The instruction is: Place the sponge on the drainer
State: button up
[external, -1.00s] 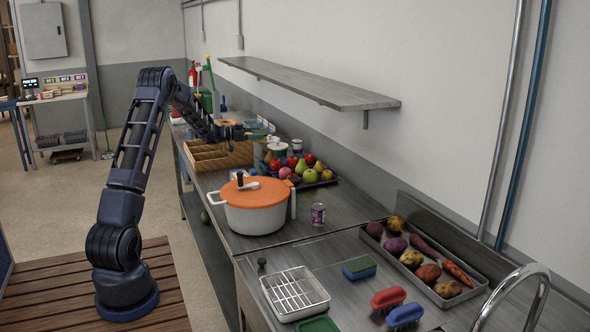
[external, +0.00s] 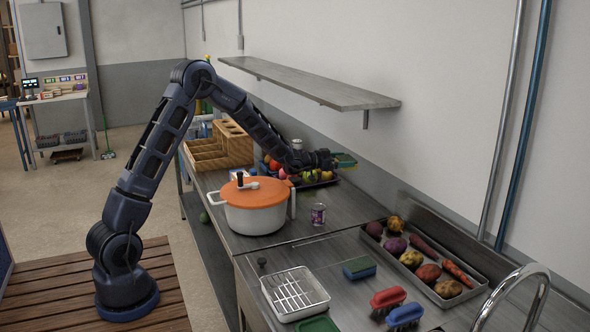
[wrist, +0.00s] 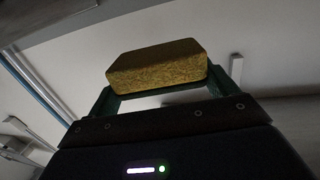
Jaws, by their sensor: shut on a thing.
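The drainer (external: 295,293), a white tray with a metal wire rack, sits on the near counter at the front left. Its rack is empty. Another sponge (external: 359,267), blue-green with a darker side, lies on the counter to the right of the drainer.
A vegetable tray (external: 447,298), red brush (external: 387,301), blue brush (external: 405,316) and tap (external: 540,290) are at right. The shelf (external: 310,85) hangs above.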

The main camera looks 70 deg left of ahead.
jog(key=d+f+n+y, duration=0.1)
jog(key=d+f, duration=0.4)
jog(key=d, duration=0.3)
jog(key=s+d+f+y, duration=0.1)
jog(key=d+f, duration=0.4)
jog(key=d, duration=0.4)
jog(key=shift+d+f+n+y, duration=0.2)
jog(key=shift+f+n+y, duration=0.15)
jog(key=shift+n+y, duration=0.05)
jog(key=shift+s+r, duration=0.1)
